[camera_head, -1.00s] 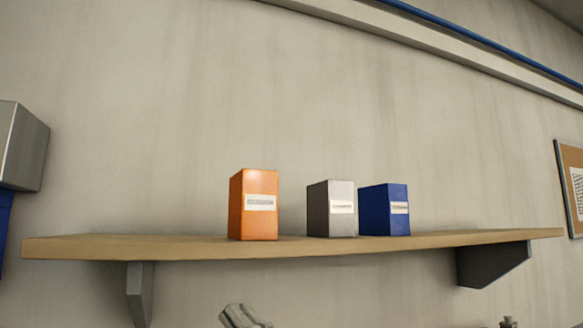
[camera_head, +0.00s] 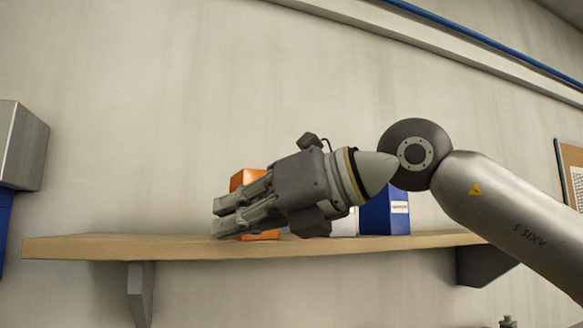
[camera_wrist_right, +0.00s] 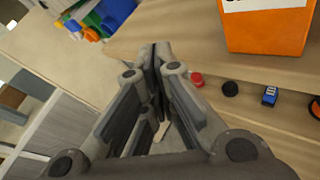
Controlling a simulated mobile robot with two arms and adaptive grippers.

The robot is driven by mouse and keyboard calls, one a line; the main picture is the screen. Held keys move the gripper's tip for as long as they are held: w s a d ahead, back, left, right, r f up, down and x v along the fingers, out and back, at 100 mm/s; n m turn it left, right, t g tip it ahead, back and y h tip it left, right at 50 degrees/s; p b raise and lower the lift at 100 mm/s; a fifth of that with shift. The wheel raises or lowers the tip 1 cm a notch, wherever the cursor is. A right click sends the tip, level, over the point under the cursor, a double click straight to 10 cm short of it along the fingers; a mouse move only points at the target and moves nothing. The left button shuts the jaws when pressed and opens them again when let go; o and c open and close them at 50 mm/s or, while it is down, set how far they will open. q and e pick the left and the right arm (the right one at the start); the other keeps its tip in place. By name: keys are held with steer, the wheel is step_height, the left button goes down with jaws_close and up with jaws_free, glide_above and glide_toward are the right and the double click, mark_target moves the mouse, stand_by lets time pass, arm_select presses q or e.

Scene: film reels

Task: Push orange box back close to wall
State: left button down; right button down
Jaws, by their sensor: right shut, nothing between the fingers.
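The orange box (camera_head: 246,178) stands upright on the wooden wall shelf (camera_head: 100,248) in the head view, largely covered by my right gripper (camera_head: 217,219). That gripper is shut and empty, its fingers pointing left in front of the box. In the right wrist view, the orange box (camera_wrist_right: 265,32) with its white label is at the top right. The shut fingertips (camera_wrist_right: 157,56) are to its left, with a visible gap in the picture. The gap between box and wall cannot be judged. My left gripper is not in view.
A blue box (camera_head: 383,215) stands to the right on the shelf; the grey box between is mostly hidden behind my gripper. The shelf's left end is clear. The wrist view also shows small items, including a red one (camera_wrist_right: 196,79), and coloured objects (camera_wrist_right: 105,15) at top left.

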mark_target(245, 176)
steer(key=d+r+m+t+h, duration=0.2)
steer(key=d+r+t+h, duration=0.1)
steer(key=d+r, duration=0.35)
steer(key=w+f, duration=0.1)
steer(key=w, duration=0.1)
steer(key=w+f, duration=0.2)
steer(key=shift+a+f, duration=0.3)
steer(key=shift+a, duration=0.1)
steer(key=shift+w+p, duration=0.15)
steer(key=shift+p, duration=0.15)
stand_by(0.5)
